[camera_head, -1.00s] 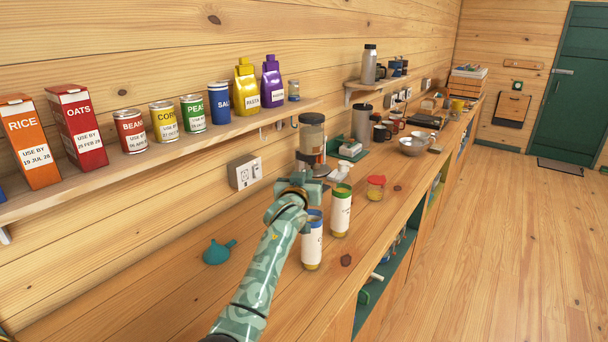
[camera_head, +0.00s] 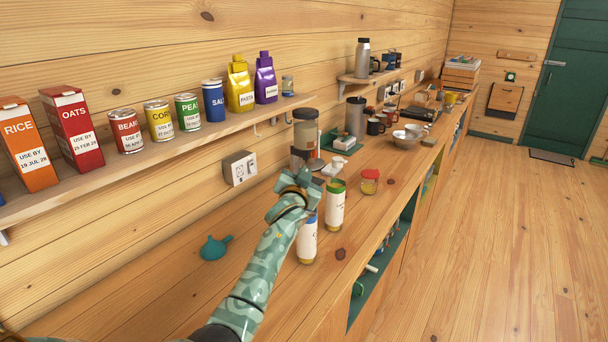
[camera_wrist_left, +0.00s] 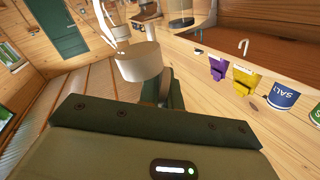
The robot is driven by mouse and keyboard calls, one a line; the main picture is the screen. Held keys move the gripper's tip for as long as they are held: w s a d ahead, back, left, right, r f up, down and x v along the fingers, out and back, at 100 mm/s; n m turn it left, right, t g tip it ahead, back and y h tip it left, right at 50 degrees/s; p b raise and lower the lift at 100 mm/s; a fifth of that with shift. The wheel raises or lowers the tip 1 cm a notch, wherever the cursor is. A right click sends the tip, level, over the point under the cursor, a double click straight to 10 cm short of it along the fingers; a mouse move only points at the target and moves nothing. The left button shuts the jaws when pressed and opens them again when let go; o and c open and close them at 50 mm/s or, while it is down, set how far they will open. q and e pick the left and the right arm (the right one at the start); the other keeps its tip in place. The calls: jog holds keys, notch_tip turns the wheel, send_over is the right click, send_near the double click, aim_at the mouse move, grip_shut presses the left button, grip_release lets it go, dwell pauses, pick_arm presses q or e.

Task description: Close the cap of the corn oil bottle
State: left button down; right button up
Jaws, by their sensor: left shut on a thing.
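Two pale labelled bottles stand upright on the counter. The nearer bottle (camera_head: 307,243) has a label starting with what looks like C, but the rest is unreadable, and my gripper partly hides its top. The farther bottle (camera_head: 335,208) has a green top. I cannot tell for sure which is the corn oil. My left gripper (camera_head: 303,184) is just above and behind the nearer bottle. It is shut on a small pale, rounded cap-like piece, which shows in the left wrist view (camera_wrist_left: 139,62). My right gripper is not in view.
A small red-lidded jar (camera_head: 369,182) stands beyond the bottles. A blender (camera_head: 306,135) stands behind my gripper near the wall. A teal funnel (camera_head: 215,248) lies left of my arm. The food shelf (camera_head: 170,150) runs above. The near counter is mostly clear.

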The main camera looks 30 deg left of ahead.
pick_arm(q)
jog(key=c, duration=1.6)
grip_release()
jog(key=shift+o, duration=0.2)
jog(key=shift+s+d, duration=0.15)
jog(key=shift+s, duration=0.2)
jog(key=p+v, duration=0.2)
jog(key=v, duration=1.3)
jog(key=shift+s, duration=0.25)
